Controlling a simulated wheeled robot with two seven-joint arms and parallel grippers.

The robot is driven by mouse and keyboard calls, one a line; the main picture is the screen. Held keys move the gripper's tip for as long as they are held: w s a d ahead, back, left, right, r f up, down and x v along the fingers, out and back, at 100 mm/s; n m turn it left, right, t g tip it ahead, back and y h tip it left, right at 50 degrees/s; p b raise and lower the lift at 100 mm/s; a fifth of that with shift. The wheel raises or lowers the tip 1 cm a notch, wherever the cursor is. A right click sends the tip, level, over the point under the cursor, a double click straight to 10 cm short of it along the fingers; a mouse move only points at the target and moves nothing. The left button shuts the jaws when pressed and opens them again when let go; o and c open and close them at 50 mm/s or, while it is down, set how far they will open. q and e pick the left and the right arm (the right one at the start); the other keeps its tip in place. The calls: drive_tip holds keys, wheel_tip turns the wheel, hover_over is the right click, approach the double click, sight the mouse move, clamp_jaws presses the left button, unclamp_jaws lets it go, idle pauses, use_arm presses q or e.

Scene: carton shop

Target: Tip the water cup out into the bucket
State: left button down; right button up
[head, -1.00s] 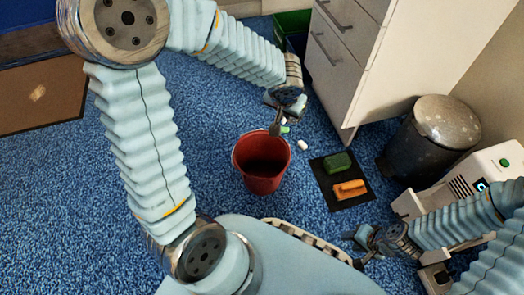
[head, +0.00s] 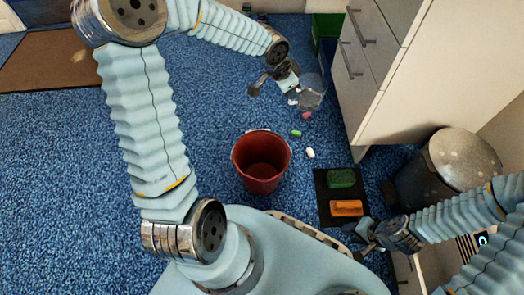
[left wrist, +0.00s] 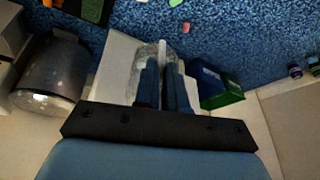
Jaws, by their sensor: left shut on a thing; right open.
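A red bucket (head: 261,178) stands upright on the blue carpet, and its inside looks empty from here. A clear cup (head: 314,98) is beyond the bucket, up and to the right of it in the head view. My left gripper (head: 296,88) is shut on the cup and holds it apart from the bucket. The cup also shows behind the dark fingers (left wrist: 166,88) in the left wrist view. The cup looks tilted; I cannot tell whether water is in it. My right gripper (head: 366,240) is open and empty near the black mat.
A black mat (head: 322,190) carries a green block (head: 341,178) and an orange block (head: 346,208). Small green (head: 296,133), white (head: 310,152) and pink pieces lie by the bucket. A white cabinet (head: 395,100) and grey bin (head: 455,165) stand right.

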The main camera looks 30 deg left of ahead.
use_arm(q)
drive_tip(key=w+a+f+m+g+h+p, duration=0.25)
drive_tip(key=w+a+m+g, duration=0.35)
drive_tip(key=m, duration=1.1)
drive_tip(key=s+a+f+m+g+y+p, duration=0.2)
drive_tip(key=a+f+m, duration=0.4)
drive_tip(key=m, duration=0.6)
drive_tip(key=shift+a+m+g+y, duration=0.3)
drive_tip(key=shift+a+g+y, duration=0.2)
drive_tip(key=shift+a+y, duration=0.55)
use_arm(e)
wheel_tip(320, 180, up, 5)
drive_tip(key=shift+d, duration=0.15)
use_arm(q)
drive_tip(key=shift+w+d, duration=0.1)
drive_tip(key=shift+d, duration=0.2)
